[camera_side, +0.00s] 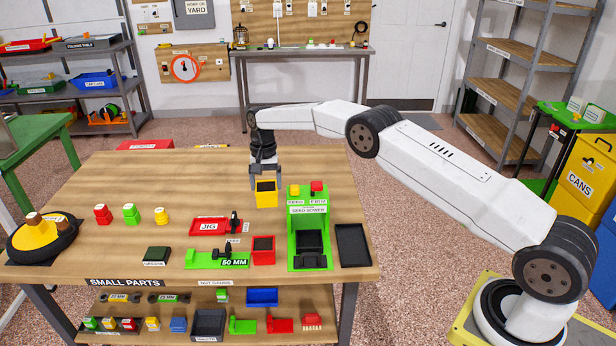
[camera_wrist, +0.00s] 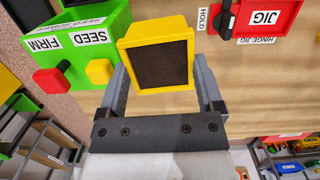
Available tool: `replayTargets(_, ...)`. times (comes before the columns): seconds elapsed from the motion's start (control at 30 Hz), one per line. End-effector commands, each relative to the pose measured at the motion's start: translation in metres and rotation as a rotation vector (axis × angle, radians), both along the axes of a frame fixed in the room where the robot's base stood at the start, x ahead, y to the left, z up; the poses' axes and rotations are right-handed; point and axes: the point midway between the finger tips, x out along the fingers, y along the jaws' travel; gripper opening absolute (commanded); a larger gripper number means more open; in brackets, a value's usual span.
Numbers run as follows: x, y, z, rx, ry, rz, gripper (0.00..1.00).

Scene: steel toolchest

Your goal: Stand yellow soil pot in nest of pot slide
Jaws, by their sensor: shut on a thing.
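The yellow soil pot (camera_side: 266,200) is upright with dark soil in its top. My gripper (camera_side: 265,180) is shut on it, with a finger at each side. In the wrist view the pot (camera_wrist: 155,30) sits between the fingers of my gripper (camera_wrist: 160,78). The pot is just behind and left of the green seed sower (camera_side: 295,207); its height above the table is hard to tell. The black part in the sower's front opening (camera_side: 309,243) looks like the pot slide, and no pot shows in it. The sower also shows in the wrist view (camera_wrist: 80,48).
The sower has a yellow and a red button on top. The red jig (camera_side: 209,226) and green 50 mm gauge (camera_side: 205,259) lie further left. The table's back left is clear.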

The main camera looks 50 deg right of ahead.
Motion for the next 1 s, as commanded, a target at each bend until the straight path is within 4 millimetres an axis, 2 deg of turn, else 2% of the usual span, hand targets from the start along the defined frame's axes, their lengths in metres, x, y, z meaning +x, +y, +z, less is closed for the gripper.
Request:
replayTargets(0.57,-0.033,0.012,0.015,-0.006,-0.004,0.173,0.06)
replayTargets(1.0,-0.067,0.021,0.023,-0.007,-0.004,0.301,0.06)
